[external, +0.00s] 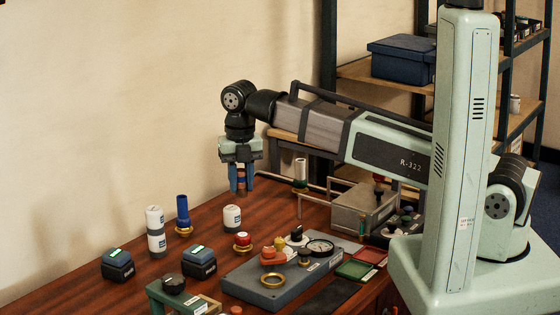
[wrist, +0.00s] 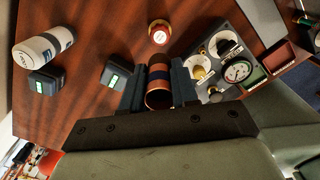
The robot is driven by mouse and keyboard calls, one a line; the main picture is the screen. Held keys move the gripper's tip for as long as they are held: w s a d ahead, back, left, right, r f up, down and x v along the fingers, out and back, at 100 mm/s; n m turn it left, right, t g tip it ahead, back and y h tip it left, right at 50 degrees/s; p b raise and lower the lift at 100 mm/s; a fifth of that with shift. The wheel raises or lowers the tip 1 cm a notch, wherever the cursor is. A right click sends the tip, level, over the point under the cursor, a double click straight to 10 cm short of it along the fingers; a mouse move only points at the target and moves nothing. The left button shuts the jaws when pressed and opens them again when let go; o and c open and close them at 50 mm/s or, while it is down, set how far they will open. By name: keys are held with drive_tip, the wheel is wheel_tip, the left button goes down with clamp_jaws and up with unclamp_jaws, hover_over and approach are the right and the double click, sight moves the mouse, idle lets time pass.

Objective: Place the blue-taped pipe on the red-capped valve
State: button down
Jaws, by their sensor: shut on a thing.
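My gripper (external: 238,187) is shut on a copper pipe and holds it in the air above the table. In the wrist view the blue-taped pipe (wrist: 158,97) sits between the two dark fingers (wrist: 158,88), with a dark blue band around it. The fingers hide much of it in the external view. The red-capped valve (external: 243,240) stands on the table with a brass-coloured base, below and apart from the held pipe. A round red-and-white top, seemingly this valve (wrist: 159,33), shows beyond the pipe in the wrist view.
A blue-topped fitting (external: 183,213), white cylinders (external: 155,238) and dark boxes (external: 117,265) stand around the valve. A grey panel (external: 240,277) with a gauge and knobs lies to the right, beside green and red trays (external: 356,269). Bare wood lies at the back left.

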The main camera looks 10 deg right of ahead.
sight(243, 235)
drive_tip(key=shift+n, duration=0.4)
drive_tip(key=shift+f, duration=5.05)
drive_tip(key=c, duration=0.9)
unclamp_jaws()
drive_tip(key=shift+f, duration=0.1)
drive_tip(key=shift+o, duration=0.2)
drive_tip(key=shift+r, duration=6.15)
